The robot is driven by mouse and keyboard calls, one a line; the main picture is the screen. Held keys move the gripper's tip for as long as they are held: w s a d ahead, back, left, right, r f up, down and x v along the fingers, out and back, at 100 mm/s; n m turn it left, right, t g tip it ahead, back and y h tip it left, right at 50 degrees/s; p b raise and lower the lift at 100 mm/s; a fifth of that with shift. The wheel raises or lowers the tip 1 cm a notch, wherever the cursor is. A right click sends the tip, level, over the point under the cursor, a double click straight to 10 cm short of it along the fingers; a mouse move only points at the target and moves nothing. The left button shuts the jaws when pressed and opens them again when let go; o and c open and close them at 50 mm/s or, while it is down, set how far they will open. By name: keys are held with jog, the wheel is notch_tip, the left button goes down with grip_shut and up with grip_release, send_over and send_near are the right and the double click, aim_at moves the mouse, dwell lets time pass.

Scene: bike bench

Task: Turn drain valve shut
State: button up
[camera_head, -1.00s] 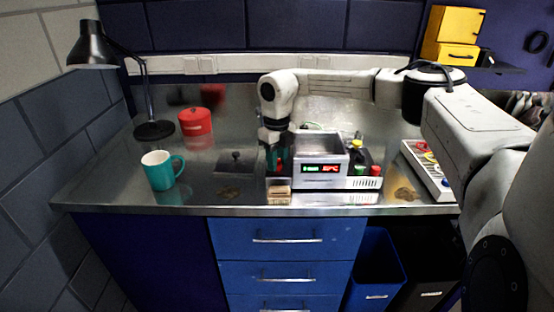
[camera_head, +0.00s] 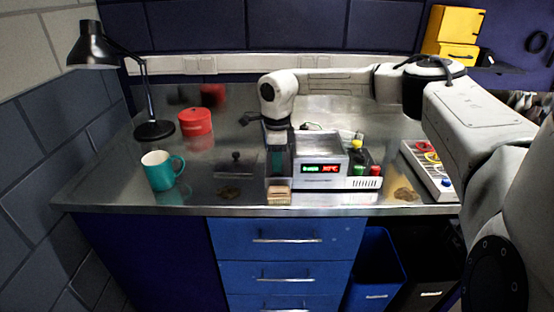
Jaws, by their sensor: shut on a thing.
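The metal cleaning tank (camera_head: 319,173) stands at the bench's middle with a lit display on its front and its top open. My gripper (camera_head: 278,168) points down at the tank's left side, close against it. It is shut on the drain valve there. The valve itself is hidden behind the fingers, so I cannot see its handle's angle.
A flat lid with a knob (camera_head: 236,165) lies left of the tank, and a small tan block (camera_head: 279,196) lies in front. A teal mug (camera_head: 160,171), red canister (camera_head: 196,122) and lamp (camera_head: 92,46) stand farther left.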

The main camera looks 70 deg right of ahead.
jog(key=shift+w+r+n, duration=0.1)
jog(key=shift+r+n, duration=0.05)
jog(key=shift+n, duration=0.15)
dwell(0.4)
jog(key=o, duration=0.8)
jog(key=shift+c, duration=0.2)
notch_tip(320, 180, up, 11)
jog(key=b, duration=0.1)
jog(key=shift+f, duration=0.2)
